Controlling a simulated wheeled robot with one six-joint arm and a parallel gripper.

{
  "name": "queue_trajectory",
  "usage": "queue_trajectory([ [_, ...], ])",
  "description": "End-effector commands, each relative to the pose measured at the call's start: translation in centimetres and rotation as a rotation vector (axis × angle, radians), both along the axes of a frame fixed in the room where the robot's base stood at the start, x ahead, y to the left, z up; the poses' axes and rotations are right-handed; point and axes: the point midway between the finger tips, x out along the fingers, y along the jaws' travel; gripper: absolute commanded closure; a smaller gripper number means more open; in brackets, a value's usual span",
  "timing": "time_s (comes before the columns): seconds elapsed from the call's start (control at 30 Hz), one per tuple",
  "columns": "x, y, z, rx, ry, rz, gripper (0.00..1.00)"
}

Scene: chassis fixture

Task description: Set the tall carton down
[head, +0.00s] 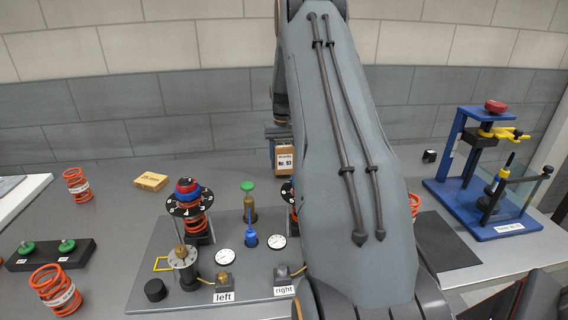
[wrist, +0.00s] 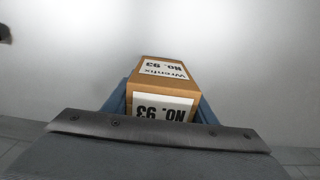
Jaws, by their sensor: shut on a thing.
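The tall carton (head: 285,160) is brown with a white label reading "No. 93". In the head view it shows just left of my arm, partly hidden by it. In the wrist view the carton (wrist: 160,86) sits between the blue fingers of my gripper (wrist: 160,98), its label upside down. My gripper is shut on the carton. In the head view my gripper (head: 278,131) is mostly hidden behind my arm. I cannot tell whether the carton's bottom touches the table (head: 120,215).
A grey fixture board (head: 205,265) with dials and coil springs stands in front. A small yellow box (head: 150,181) lies to the left. A blue press stand (head: 470,190) and a dark mat (head: 445,245) are on the right. Loose orange springs (head: 76,186) stand at left.

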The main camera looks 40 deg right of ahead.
Motion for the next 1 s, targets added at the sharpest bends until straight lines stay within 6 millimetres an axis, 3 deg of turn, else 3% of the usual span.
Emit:
queue_trajectory([
  [0.13,0.0,0.0,-1.4,-0.001,-0.001,0.0,0.82],
  [0.47,0.0,0.0,-1.8,-0.001,-0.001,0.0,0.82],
  [0.5,0.0,0.0,-1.9,0.0,0.0,0.0,0.45],
  [0.6,0.0,0.0,-1.9,0.0,0.0,0.0,0.3],
  [1.0,0.1,0.0,-1.1,-0.002,-0.003,0.0,0.3],
])
